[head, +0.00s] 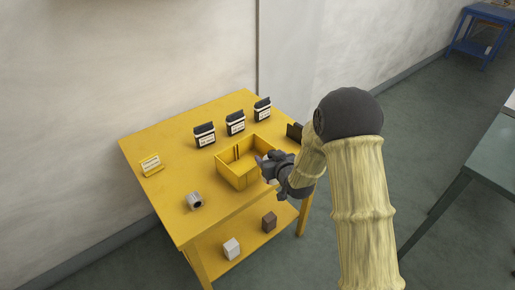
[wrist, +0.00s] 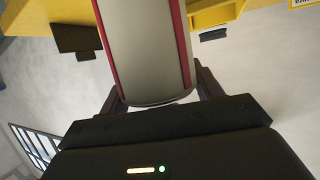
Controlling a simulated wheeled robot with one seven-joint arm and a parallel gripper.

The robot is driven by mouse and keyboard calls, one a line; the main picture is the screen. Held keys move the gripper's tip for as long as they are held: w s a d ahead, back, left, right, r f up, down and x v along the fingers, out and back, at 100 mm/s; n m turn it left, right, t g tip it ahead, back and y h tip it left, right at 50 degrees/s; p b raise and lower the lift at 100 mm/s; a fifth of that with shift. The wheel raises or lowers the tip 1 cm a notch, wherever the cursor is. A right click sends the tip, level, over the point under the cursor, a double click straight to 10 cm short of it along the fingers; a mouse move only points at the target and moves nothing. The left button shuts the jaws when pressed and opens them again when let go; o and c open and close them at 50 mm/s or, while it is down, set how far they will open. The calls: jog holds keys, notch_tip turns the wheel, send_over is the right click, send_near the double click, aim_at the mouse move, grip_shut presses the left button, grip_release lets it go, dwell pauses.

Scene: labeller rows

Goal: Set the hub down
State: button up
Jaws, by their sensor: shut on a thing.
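The hub (wrist: 147,50), a pale grey body with dark red stripes along both sides, is between the fingers of my gripper in the wrist view. My gripper (head: 263,168) is shut on it. In the head view the gripper is over the right side of the yellow table (head: 165,200), beside the yellow open-topped bin (head: 238,178). The hub is mostly hidden there by the gripper. I cannot tell from these views whether its underside touches anything.
Several dark labelled containers (head: 235,123) stand in a row behind the bin. A yellow card holder (head: 151,165) and a grey ring-ended part (head: 194,201) are at left. A white block (head: 231,248) and a brown block (head: 269,221) are on the lower shelf.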

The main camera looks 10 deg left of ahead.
jog(key=s+d+f+m+t+h+b, duration=0.2)
jog(key=d+f+m+h+b, duration=0.4)
jog(key=d+f, duration=1.7)
notch_tip(320, 180, down, 3)
jog(key=s+h+b, duration=0.1)
jog(key=b, duration=0.3)
jog(key=shift+s+d+r, duration=0.15)
jog(key=shift+s+d, duration=0.05)
jog(key=shift+d, duration=0.1)
jog(key=shift+d, duration=0.15)
